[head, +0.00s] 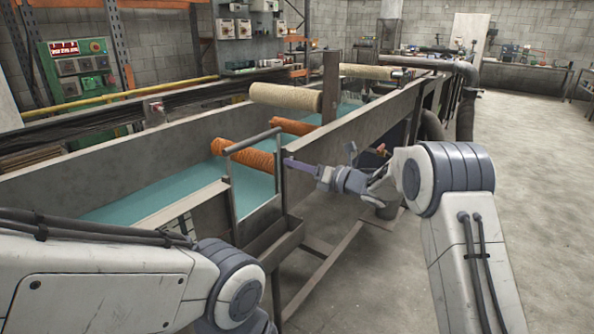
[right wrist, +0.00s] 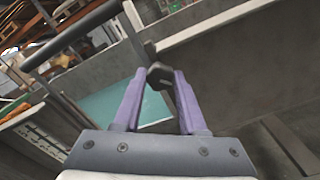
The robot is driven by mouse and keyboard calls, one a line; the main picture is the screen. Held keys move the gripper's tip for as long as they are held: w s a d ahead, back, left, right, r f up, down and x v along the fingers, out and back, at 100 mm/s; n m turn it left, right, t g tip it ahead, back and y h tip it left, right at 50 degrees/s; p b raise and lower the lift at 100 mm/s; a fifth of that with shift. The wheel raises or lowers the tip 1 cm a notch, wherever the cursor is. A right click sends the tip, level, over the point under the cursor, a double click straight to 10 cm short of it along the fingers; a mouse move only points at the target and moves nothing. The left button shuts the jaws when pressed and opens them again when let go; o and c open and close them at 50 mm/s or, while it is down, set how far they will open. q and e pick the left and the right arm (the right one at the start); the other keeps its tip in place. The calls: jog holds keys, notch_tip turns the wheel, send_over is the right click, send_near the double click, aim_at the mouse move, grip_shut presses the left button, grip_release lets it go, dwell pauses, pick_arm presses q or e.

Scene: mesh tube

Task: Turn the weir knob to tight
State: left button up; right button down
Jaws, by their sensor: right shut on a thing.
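The weir knob (right wrist: 157,75) is a small dark faceted piece at the tank's near end, seen in the right wrist view between purple fingertips. My right gripper (head: 289,162) reaches in from the right in the head view, shut on the knob; it also shows in the right wrist view (right wrist: 157,78). In the head view the knob is too small and covered to make out. The weir's grey bar frame (head: 252,142) stands just left of the fingertips. I cannot read any tight marking. My left arm shows at lower left, but its gripper is out of view.
A long grey tank (head: 105,165) holds teal liquid (head: 180,190), with orange rollers (head: 243,157) and cream rollers (head: 286,97) across it. A narrow trough (head: 275,245) hangs at the near end. A control panel (head: 82,75) stands at back left. Floor at right is clear.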

jog(key=m, duration=0.8)
jog(key=shift+m+p, duration=0.35)
jog(key=shift+m, duration=0.05)
jog(key=shift+d, duration=0.1)
jog(key=shift+c, duration=2.3)
grip_release()
jog(key=v, duration=1)
jog(key=shift+d, duration=0.15)
